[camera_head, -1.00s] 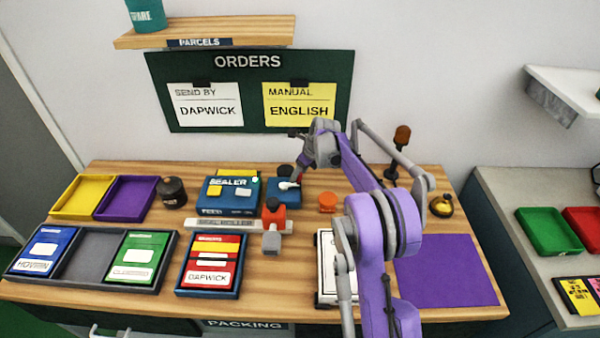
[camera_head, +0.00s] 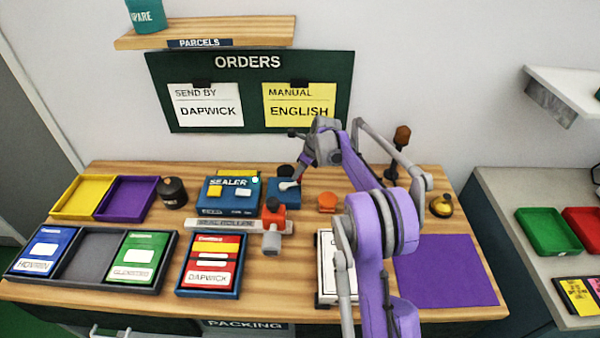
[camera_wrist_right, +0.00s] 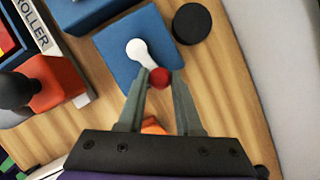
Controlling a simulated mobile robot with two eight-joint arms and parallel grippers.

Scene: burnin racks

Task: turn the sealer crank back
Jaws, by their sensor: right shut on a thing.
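The blue sealer (camera_head: 227,196) stands on the wooden bench, with a blue crank base (camera_head: 290,198) on its right. A white crank arm (camera_head: 288,185) sits on top of that base. In the right wrist view the crank arm (camera_wrist_right: 141,53) ends in a red knob (camera_wrist_right: 159,77) near the edge of the blue base (camera_wrist_right: 168,35). My right gripper (camera_head: 301,184) reaches down to the crank. Its fingertips (camera_wrist_right: 160,84) are closed on the red knob, one on each side. The head view barely shows the knob. My left gripper is not in view.
A dark round piece (camera_wrist_right: 192,23) stands close beside the crank base. An orange and grey roller device (camera_head: 273,222) is in front, and an orange item (camera_head: 327,202) lies to the right. Several trays and a purple mat (camera_head: 445,269) occupy the bench.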

